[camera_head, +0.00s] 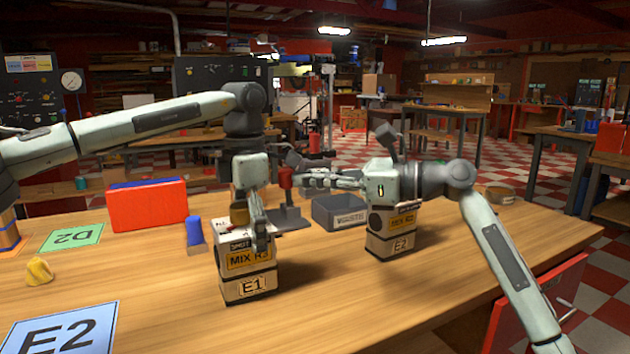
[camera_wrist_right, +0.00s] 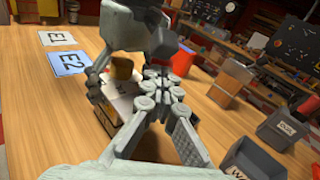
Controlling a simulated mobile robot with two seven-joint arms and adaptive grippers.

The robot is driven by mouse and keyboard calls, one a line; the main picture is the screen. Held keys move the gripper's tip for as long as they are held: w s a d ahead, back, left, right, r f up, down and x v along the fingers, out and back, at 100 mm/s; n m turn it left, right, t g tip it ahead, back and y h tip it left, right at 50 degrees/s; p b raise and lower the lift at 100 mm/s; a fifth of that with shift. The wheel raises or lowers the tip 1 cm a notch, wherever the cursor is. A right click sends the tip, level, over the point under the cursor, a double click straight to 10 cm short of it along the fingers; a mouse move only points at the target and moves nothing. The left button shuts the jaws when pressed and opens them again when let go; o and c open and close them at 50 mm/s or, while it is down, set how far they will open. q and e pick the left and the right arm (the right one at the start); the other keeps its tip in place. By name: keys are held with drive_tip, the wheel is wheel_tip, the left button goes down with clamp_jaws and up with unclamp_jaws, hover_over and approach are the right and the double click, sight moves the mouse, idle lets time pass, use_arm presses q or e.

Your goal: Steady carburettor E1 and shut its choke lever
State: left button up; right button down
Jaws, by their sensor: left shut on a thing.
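Carburettor E1 (camera_head: 248,288) is a boxy block with a yellow label and an E1 tag, upright on the bench; a brass-coloured cylinder (camera_head: 239,214) stands on its top. My left gripper (camera_head: 252,228) reaches down from above and is shut on its upper part. In the right wrist view the cylinder (camera_wrist_right: 122,68) shows beside my left gripper's fingers. My right gripper (camera_head: 306,178) points left, above and to the right of E1, apart from it. Its fingers converge and look shut with nothing visible between them. I cannot make out E1's choke lever behind the gripper.
A similar block E2 (camera_head: 402,245) stands right of E1, beneath my right wrist.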

use_arm(q)
drive_tip(key=shift+s+d, duration=0.1)
drive_tip(key=shift+d, duration=0.2)
use_arm(e)
drive_tip(key=shift+s, duration=0.1)
use_arm(q)
drive_tip(key=shift+a, duration=0.15)
drive_tip(key=shift+c, duration=0.2)
use_arm(e)
drive_tip(key=f+v, duration=0.1)
drive_tip(key=v, duration=1.3)
drive_tip(key=shift+r, duration=0.3)
use_arm(q)
drive_tip(key=o, duration=1.5)
drive_tip(key=shift+o, duration=0.2)
drive_tip(key=shift+r, duration=0.1)
